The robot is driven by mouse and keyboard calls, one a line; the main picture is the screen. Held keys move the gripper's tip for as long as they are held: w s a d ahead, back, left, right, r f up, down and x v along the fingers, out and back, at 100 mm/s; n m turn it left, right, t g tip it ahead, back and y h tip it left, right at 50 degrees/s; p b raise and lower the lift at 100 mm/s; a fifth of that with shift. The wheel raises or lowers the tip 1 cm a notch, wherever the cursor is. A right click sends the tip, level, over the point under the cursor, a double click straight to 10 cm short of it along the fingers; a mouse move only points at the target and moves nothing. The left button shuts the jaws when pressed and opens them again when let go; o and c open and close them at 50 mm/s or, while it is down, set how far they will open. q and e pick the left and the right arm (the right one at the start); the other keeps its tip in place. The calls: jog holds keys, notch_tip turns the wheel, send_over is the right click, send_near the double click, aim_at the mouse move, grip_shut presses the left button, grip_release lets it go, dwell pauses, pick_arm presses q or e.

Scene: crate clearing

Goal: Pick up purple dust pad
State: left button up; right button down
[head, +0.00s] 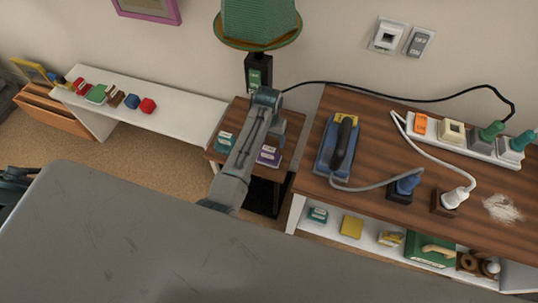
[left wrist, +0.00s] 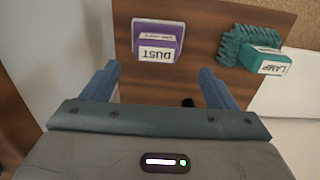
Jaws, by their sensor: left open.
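The purple dust pad (head: 268,156) lies on the small brown side table, right of my left forearm in the head view. In the left wrist view the purple dust pad (left wrist: 158,45) has a white label reading DUST and lies ahead of the fingers. My left gripper (head: 277,128) is above the side table, partly hidden behind its own arm. In the left wrist view my left gripper (left wrist: 158,80) is open and empty, its blue fingers to either side below the pad. The pad is apart from the fingers. My right gripper is not in view.
A teal LAMP pad (left wrist: 262,58) lies beside the dust pad on the side table (head: 213,155). A green lamp (head: 258,75) stands behind. A wooden bench (head: 340,195) with a sander and plugs is at right; a white shelf (head: 190,112) is at left.

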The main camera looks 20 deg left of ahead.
aim_at(269, 149)
pick_arm(q)
notch_tip(269, 149, down, 3)
jog(key=shift+f, duration=0.15)
jog(key=shift+s+d+f+p, duration=0.15)
jog(key=shift+f+p, duration=0.45)
jog(key=shift+f, duration=2.05)
jog(key=shift+d, duration=0.1)
jog(key=c, duration=1.1)
jog(key=shift+r, duration=0.1)
notch_tip(269, 149, up, 10)
jog(key=shift+f+b, duration=0.1)
jog(key=shift+b, duration=0.35)
jog(key=o, duration=0.4)
jog(key=c, duration=0.5)
